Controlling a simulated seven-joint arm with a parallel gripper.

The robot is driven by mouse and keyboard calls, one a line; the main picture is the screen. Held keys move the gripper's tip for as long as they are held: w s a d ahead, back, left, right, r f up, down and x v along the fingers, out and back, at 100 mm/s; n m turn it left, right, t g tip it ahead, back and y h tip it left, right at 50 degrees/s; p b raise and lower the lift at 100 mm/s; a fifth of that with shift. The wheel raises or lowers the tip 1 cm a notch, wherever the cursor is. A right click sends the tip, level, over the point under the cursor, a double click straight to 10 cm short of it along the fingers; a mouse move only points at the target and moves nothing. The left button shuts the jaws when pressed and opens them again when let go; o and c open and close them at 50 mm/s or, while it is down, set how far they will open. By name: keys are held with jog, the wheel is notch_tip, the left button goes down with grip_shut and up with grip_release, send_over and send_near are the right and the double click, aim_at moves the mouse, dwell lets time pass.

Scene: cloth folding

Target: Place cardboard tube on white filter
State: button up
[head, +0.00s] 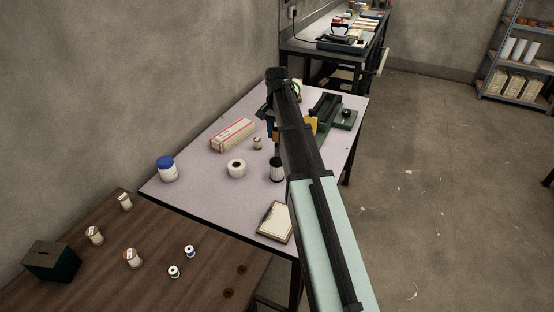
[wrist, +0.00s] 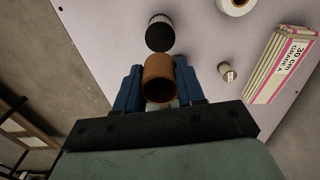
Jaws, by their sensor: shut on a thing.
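My gripper (wrist: 160,72) is shut on a brown cardboard tube (wrist: 158,76), with a blue finger on each side of it in the wrist view. The tube's open end faces the wrist camera. In the head view my arm hides most of the gripper and the tube. A white ring-shaped piece with a dark centre (head: 236,168) lies on the pale table; it also shows at the wrist view's top edge (wrist: 236,5). A dark cylinder with a pale ribbed part (head: 277,168) stands nearby, just beyond the tube in the wrist view (wrist: 159,35). I cannot tell for certain which is the white filter.
A long labelled box (head: 233,135), a small spool (head: 257,143), a blue-lidded jar (head: 167,169) and a clipboard (head: 275,222) are on the pale table (head: 205,190). Dark green equipment (head: 343,119) stands at its right back. A brown table (head: 190,292) holds several spools.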

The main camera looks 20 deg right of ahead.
aim_at(277, 161)
jog(key=shift+f, duration=4.85)
jog(key=shift+f, duration=0.1)
jog(key=o, duration=1)
notch_tip(277, 161, up, 12)
